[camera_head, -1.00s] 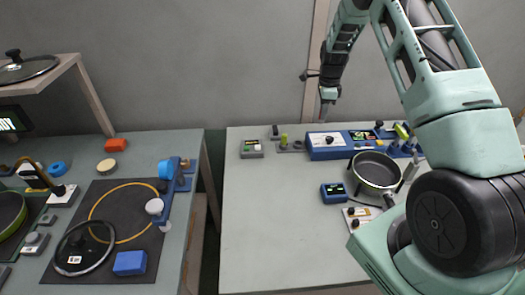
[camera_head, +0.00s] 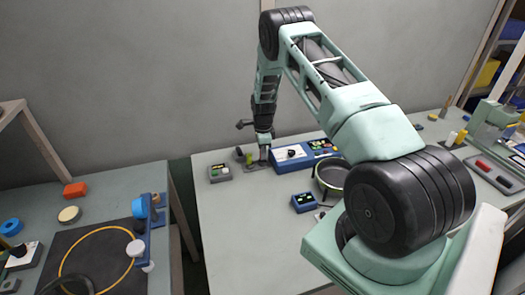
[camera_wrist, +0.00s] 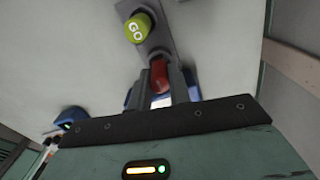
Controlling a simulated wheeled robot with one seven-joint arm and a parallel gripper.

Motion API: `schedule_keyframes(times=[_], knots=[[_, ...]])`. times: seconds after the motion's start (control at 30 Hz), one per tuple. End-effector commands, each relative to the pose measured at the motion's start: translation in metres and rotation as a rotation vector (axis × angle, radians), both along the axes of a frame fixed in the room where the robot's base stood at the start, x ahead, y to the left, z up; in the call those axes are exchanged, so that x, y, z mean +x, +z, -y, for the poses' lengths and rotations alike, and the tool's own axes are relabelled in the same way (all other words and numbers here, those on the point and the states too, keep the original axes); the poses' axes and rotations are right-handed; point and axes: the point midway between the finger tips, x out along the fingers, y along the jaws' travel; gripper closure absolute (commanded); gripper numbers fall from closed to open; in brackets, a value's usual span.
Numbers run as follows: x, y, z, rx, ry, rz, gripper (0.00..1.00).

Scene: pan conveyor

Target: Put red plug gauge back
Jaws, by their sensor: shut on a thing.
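My gripper (camera_wrist: 163,84) is shut on the red plug gauge (camera_wrist: 159,76), with a finger on each side of it in the wrist view. The grey holder plate (camera_wrist: 158,45) runs from the green gauge marked GO (camera_wrist: 139,28) toward the red gauge. In the head view, my gripper (camera_head: 264,152) points down over the right part of the holder (camera_head: 252,168), just right of the green gauge (camera_head: 249,158). The red gauge is too small to make out there. The fingers hide its lower end, so I cannot tell whether it is seated.
A grey button box (camera_head: 220,174) stands left of the holder. A blue instrument box (camera_head: 292,156) stands close on its right. A small blue display (camera_head: 304,202) and a pan (camera_head: 330,178) are farther right. The front of the table (camera_head: 240,235) is clear.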

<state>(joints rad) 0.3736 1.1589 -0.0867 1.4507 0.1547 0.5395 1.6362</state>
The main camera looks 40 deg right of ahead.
Motion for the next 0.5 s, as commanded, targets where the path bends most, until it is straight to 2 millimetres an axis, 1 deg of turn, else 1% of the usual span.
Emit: schedule_keyframes(times=[0.1, 0.33, 0.47, 0.5], knots=[[0.0002, -0.0068, 0.0003, 0.000, -0.001, 0.001, 0.99], [0.0004, -0.0081, 0.0000, 0.000, 0.000, 0.002, 0.99], [0.0003, -0.0125, -0.0001, 0.000, 0.000, 0.001, 0.99], [0.0003, -0.0116, -0.0001, 0.000, 0.000, 0.001, 0.75]])
